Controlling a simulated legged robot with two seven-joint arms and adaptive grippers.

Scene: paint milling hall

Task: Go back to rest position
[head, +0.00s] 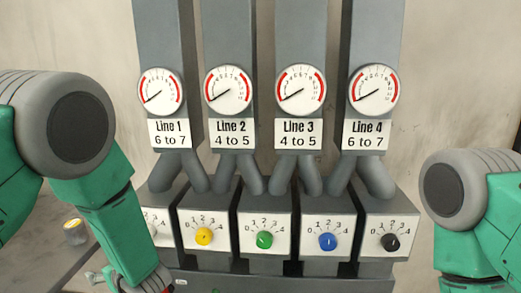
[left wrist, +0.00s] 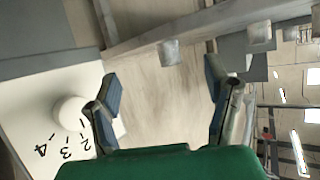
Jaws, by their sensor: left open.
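My left gripper (left wrist: 160,75) is open and empty in the left wrist view, its two fingers spread apart. A white dial knob (left wrist: 70,110) on a numbered white panel (left wrist: 30,95) lies beside the left-hand finger; I cannot tell whether they touch. In the head view my left forearm reaches down in front of the leftmost dial box (head: 157,229) and partly covers it. The left fingers are mostly hidden or out of frame there. My right arm shows at the right edge, but its gripper is out of view.
Yellow (head: 204,237), green (head: 264,240), blue (head: 328,242) and black (head: 391,242) knobs sit on adjoining boxes. Gauges above are labelled Line 1 (head: 161,90) to Line 4 (head: 375,90).

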